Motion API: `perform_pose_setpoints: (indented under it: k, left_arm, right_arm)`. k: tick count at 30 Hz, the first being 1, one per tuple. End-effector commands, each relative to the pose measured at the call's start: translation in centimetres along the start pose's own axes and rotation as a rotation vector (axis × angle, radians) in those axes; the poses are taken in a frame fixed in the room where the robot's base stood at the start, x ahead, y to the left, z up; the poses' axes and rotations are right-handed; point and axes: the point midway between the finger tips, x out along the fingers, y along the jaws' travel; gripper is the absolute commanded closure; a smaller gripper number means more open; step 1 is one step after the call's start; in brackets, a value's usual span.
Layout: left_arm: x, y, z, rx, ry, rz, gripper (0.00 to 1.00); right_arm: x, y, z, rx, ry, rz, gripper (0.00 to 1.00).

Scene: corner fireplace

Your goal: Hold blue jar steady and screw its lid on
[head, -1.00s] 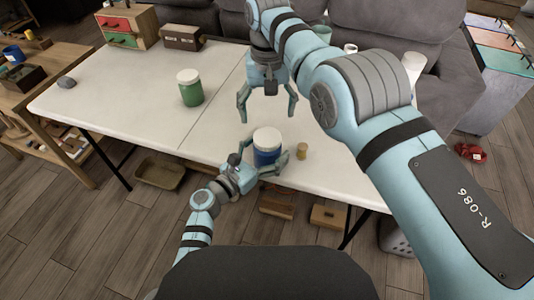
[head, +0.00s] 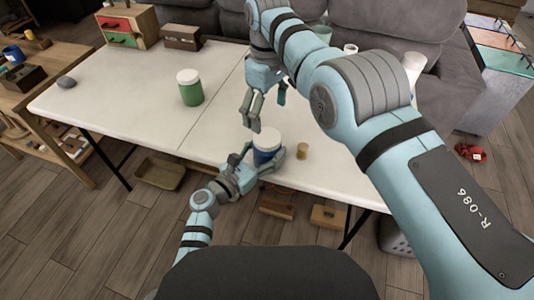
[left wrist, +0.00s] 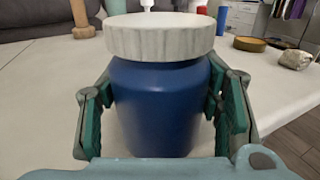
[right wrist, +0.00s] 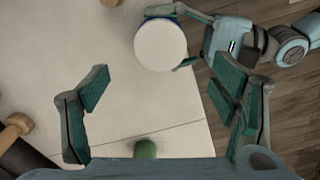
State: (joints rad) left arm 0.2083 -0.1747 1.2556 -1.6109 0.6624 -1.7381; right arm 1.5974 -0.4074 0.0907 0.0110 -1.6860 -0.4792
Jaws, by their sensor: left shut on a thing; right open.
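The blue jar (head: 266,156) stands upright near the front edge of the white table. The white lid (head: 267,136) sits on top of the jar; in the left wrist view the lid (left wrist: 158,38) looks level, and I cannot tell how far it is threaded. My left gripper (head: 268,160) is shut around the body of the jar (left wrist: 158,110), one finger on each side. My right gripper (head: 251,118) is open and empty, above the table and behind the lid. In the right wrist view the lid (right wrist: 160,44) lies beyond the open fingers (right wrist: 160,85), apart from them.
A green jar with a white lid (head: 190,87) stands farther back left. A grey stone (head: 66,82), a drawer box (head: 126,26) and a brown box (head: 182,37) are farther left. The table's left middle is clear.

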Motion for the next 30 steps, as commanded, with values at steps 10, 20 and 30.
perform_pose_setpoints:
  k: [10, 20, 30]
  left_arm:
    - [0.0, 0.0, 0.0, 0.0, 0.0, 0.0, 1.0]
    - [0.0, 0.0, 0.0, 0.0, 0.0, 0.0, 1.0]
    - [0.0, 0.0, 0.0, 0.0, -0.001, 0.0, 1.0]
  right_arm:
    - [0.0, 0.0, 0.0, -1.344, 0.0, 0.0, 0.21]
    - [0.0, 0.0, 0.0, -1.55, 0.0, 0.0, 0.21]
    - [1.9, 0.0, 0.0, -1.548, -0.002, -0.003, 0.21]
